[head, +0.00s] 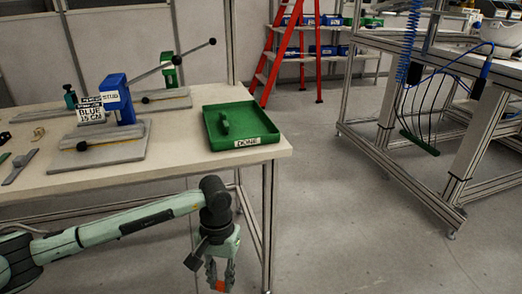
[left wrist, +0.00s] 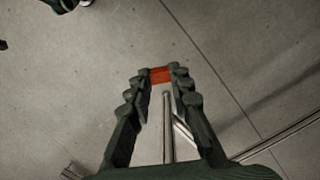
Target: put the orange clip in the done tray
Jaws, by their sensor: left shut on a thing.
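The orange clip (head: 220,286) is between the fingertips of my left gripper (head: 220,278), low in front of the table, at the bottom of the head view. In the left wrist view the orange clip (left wrist: 160,75) shows as a small orange-red block pinched between both fingers of the left gripper (left wrist: 161,76), with the floor beyond it. The done tray (head: 262,148) is a green tray with a white label, at the table's front right corner. A green piece (head: 224,122) lies in it. My left gripper is below and in front of the tray. My right gripper is not in view.
The table (head: 190,165) carries a blue labelled lever fixture (head: 118,100) on a grey base, a green lever fixture (head: 172,75) behind it, and small parts at left. A red ladder (head: 285,50) and a metal frame bench (head: 400,160) stand beyond. The floor right of the table is clear.

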